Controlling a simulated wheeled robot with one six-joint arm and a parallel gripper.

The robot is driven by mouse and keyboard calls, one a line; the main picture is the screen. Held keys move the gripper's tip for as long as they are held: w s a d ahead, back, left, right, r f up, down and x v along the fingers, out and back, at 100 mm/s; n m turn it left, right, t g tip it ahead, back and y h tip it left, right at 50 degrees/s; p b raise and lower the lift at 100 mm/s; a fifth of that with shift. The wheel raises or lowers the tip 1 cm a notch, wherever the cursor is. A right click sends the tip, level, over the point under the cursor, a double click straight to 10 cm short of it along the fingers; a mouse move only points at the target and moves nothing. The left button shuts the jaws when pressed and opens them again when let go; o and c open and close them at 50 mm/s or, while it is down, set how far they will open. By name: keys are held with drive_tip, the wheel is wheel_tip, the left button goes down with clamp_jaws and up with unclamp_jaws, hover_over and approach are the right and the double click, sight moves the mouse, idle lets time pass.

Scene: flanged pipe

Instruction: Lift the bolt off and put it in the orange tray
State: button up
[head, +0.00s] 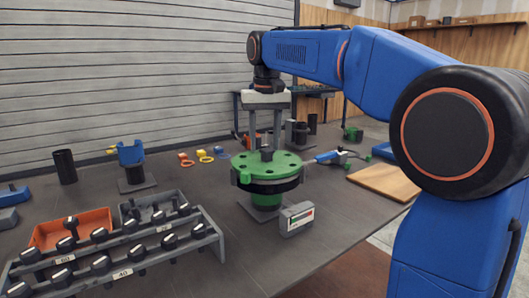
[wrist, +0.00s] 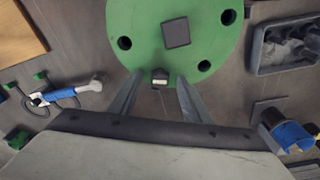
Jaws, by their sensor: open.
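The green round flange (head: 250,165) stands on its pipe in the middle of the table, with holes round its face. In the wrist view the flange (wrist: 140,20) carries a dark square block at its centre. A dark bolt (wrist: 160,77) sits at the flange's near rim, between my fingertips. My gripper (wrist: 159,76) is open, one finger on each side of the bolt; I cannot tell whether either touches it. In the head view my gripper (head: 265,146) points down over the flange, and I cannot make out this bolt. The orange tray (head: 45,238) lies at the left.
A grey rack (head: 115,255) of dark bolts stands in front of the orange tray. A grey tray (head: 133,202) holding dark parts is beside it. A small box with a display (head: 297,218) stands near the flange. A blue-handled tool (head: 328,156) lies to the right.

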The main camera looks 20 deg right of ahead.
clamp_jaws()
wheel_tip(320, 180, up, 10)
idle(0.8)
drive_tip(key=shift+r, duration=0.15)
wheel_tip(320, 180, up, 5)
hover_over(265, 145)
idle(0.9)
